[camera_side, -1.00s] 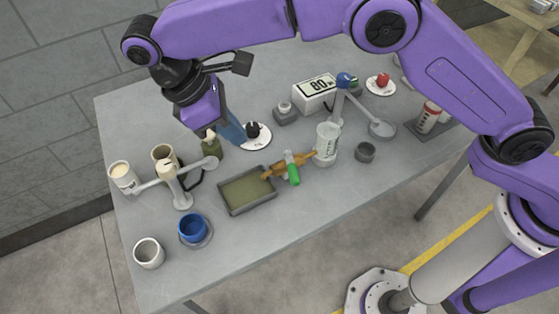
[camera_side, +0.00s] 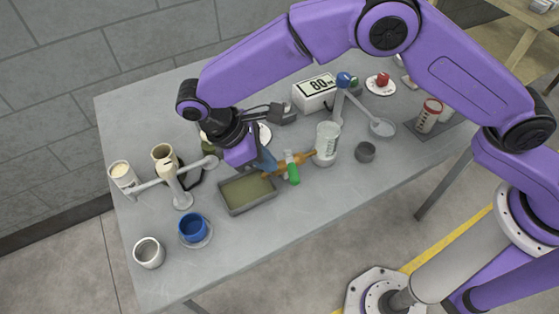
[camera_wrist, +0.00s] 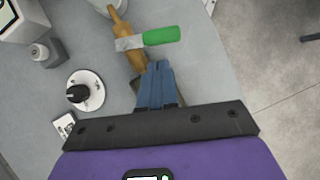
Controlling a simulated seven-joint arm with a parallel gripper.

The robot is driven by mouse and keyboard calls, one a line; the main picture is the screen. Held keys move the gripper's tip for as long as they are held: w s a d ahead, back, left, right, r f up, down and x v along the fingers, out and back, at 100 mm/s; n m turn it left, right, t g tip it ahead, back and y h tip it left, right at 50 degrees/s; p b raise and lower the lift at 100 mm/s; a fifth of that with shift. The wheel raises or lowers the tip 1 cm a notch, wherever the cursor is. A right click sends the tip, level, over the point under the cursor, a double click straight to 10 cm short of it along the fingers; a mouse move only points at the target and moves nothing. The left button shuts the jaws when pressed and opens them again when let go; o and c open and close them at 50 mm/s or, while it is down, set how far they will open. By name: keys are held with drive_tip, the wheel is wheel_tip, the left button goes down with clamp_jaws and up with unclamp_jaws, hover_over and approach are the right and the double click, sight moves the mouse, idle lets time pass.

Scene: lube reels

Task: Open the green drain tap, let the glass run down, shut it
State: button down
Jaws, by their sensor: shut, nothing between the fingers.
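The drain tap has a brass body (camera_side: 302,160) and a green lever handle (camera_side: 293,173). It joins the foot of the sight glass (camera_side: 326,147), a clear upright cylinder, and its spout points toward the grey tray (camera_side: 247,209) holding greenish liquid. In the wrist view the green handle (camera_wrist: 162,36) lies across the brass body (camera_wrist: 126,38), pointing right. My gripper (camera_side: 270,170) is shut and empty, its blue fingers just left of the tap, above the tray's far edge. In the wrist view the fingertips (camera_wrist: 159,66) are just below the handle, apart from it.
A white box reading 80 (camera_side: 315,92) stands behind the tap. A blue cup (camera_side: 193,228) and a white cup (camera_side: 149,253) stand front left. Bare table lies in front of the tap.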

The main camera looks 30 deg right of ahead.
drive_tip(key=shift+s+d+f, duration=0.25)
drive_tip(key=shift+d+f, duration=0.2)
drive_tip(key=shift+d, duration=0.25)
drive_tip(key=shift+s+d+f, duration=0.2)
drive_tip(key=shift+d+f, duration=0.25)
drive_tip(key=shift+d, duration=0.2)
drive_tip(key=shift+s+d+n+t, duration=0.3)
drive_tip(key=shift+d+n+t, duration=0.15)
drive_tip(key=shift+n, duration=0.55)
drive_tip(key=shift+s+d+n+t, duration=0.3)
drive_tip(key=shift+n+t, duration=0.25)
drive_tip(key=shift+n, duration=0.45)
drive_tip(key=shift+w+a, duration=0.15)
drive_tip(key=shift+w+a, duration=0.4)
drive_tip(key=shift+w, duration=0.05)
approach(293, 169)
drive_tip(key=w+a+r, duration=0.2)
drive_tip(key=a+r, duration=0.1)
drive_tip(key=a, duration=0.2)
drive_tip(key=shift+v, duration=0.85)
drive_tip(key=shift+s+d+r, duration=0.1)
drive_tip(key=shift+d, duration=0.05)
